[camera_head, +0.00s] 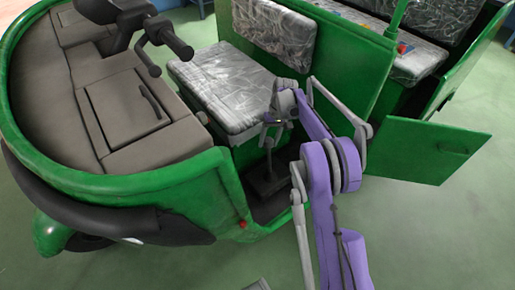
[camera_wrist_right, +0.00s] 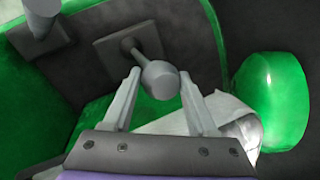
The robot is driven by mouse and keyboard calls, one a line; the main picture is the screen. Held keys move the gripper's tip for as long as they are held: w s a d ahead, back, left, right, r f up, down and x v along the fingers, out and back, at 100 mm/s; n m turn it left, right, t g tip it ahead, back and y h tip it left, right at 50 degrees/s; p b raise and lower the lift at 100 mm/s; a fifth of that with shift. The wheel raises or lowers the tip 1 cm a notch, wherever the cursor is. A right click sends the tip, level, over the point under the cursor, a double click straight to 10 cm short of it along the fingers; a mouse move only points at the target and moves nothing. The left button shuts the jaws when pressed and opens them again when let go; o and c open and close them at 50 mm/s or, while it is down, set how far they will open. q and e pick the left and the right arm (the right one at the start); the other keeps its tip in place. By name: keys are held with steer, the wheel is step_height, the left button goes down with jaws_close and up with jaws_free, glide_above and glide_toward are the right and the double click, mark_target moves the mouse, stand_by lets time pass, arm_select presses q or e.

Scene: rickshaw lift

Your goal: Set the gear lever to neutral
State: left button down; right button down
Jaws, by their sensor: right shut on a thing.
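The gear lever (camera_head: 268,160) rises from a dark base on the rickshaw's floor, in front of the driver's seat. In the right wrist view its round grey knob (camera_wrist_right: 160,80) sits between my two fingers, and its short shaft runs back to a square plate (camera_wrist_right: 128,46). My right gripper (camera_head: 273,122) reaches down to the lever's top; in the wrist view the gripper (camera_wrist_right: 160,76) is shut on the knob, with one finger on each side. The lever's exact gear position cannot be told. My left gripper is not in view.
The green rickshaw body (camera_head: 170,178) curves around the cab. The plastic-wrapped driver's seat (camera_head: 228,88) and a green partition (camera_head: 345,55) stand close behind the lever. Handlebars (camera_head: 160,40) are at upper left. An open green door (camera_head: 425,150) juts out at right. Green floor lies clear in front.

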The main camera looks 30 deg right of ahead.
steer(key=d+y, duration=0.1)
steer(key=d, duration=0.1)
steer(key=shift+w+d, duration=0.1)
steer(key=shift+d, duration=0.3)
steer(key=shift+c, duration=1)
jaws_free()
steer(key=p+v, duration=0.2)
steer(key=v, duration=0.9)
